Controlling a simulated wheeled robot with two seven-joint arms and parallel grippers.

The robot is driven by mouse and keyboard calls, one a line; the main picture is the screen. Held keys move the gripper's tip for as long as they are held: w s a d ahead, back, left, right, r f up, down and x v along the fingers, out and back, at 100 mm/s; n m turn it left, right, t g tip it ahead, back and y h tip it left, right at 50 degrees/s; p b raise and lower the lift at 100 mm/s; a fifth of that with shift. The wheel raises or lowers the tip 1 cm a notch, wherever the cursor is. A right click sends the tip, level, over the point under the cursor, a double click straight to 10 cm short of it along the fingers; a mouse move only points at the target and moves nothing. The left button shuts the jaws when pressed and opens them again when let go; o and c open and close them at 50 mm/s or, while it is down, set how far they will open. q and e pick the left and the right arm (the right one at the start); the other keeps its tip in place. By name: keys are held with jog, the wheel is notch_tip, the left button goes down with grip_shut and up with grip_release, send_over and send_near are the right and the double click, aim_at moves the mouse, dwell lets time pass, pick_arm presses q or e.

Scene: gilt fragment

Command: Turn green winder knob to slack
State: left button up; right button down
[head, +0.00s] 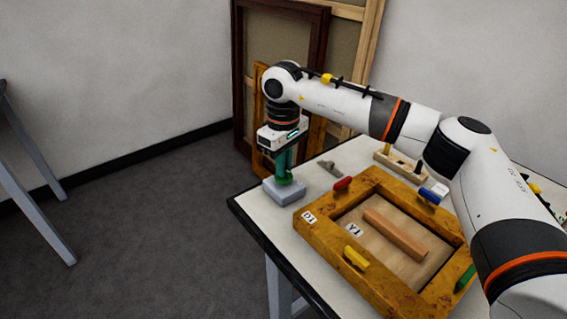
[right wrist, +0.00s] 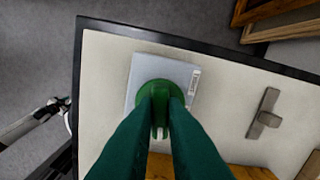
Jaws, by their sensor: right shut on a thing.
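The green winder knob (right wrist: 152,92) sits on a pale grey block (right wrist: 133,88) near the table's far-left corner. In the head view the block (head: 284,192) shows under my right gripper (head: 284,172), which points straight down. In the right wrist view its two dark green fingers (right wrist: 160,98) close on the knob from both sides. The fingers hide part of the knob, and I cannot make out a turn mark on it. My left gripper is not in view.
A burl wood frame (head: 315,232) lies right of the block, with red (head: 343,184), blue (head: 430,195) and yellow (head: 356,258) pieces and a wooden bar (head: 396,233). A grey metal piece (head: 328,168) lies behind. Large frames (head: 281,38) lean on the wall.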

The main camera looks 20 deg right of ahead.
jog(key=shift+w+r, duration=0.1)
jog(key=shift+r, duration=0.05)
jog(key=c, duration=1.5)
grip_release()
notch_tip(320, 180, up, 12)
jog(key=shift+f, duration=0.1)
